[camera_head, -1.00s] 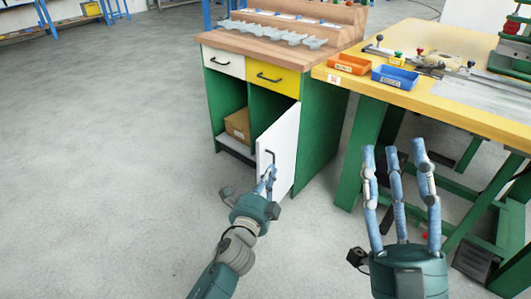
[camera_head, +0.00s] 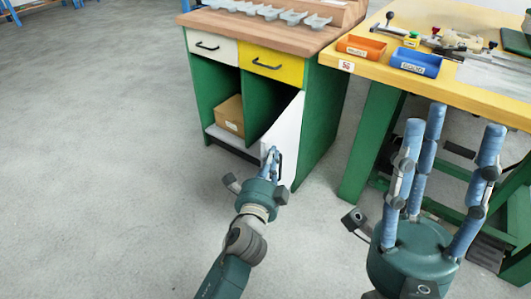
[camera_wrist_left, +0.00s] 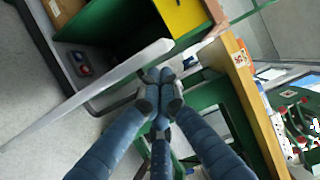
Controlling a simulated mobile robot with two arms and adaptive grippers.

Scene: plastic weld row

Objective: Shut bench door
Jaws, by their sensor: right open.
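The white bench door (camera_head: 289,122) stands ajar at the lower right of the green bench cabinet (camera_head: 322,115), and the compartment behind it is partly visible. Its dark bar handle (camera_head: 281,166) is on the outer face. In the left wrist view the door (camera_wrist_left: 95,88) shows nearly edge-on, with the handle (camera_wrist_left: 112,106) beside it. My left gripper (camera_head: 270,154) is at the handle; its fingertips (camera_wrist_left: 165,76) are drawn together around it, and part of the grip is hidden. My right gripper (camera_head: 450,135) is open and empty, fingers up, in front of the yellow table.
The yellow-topped table (camera_head: 470,92) with orange (camera_head: 361,46) and blue (camera_head: 415,62) bins stands close on the right. Floor (camera_head: 90,150) at left is clear.

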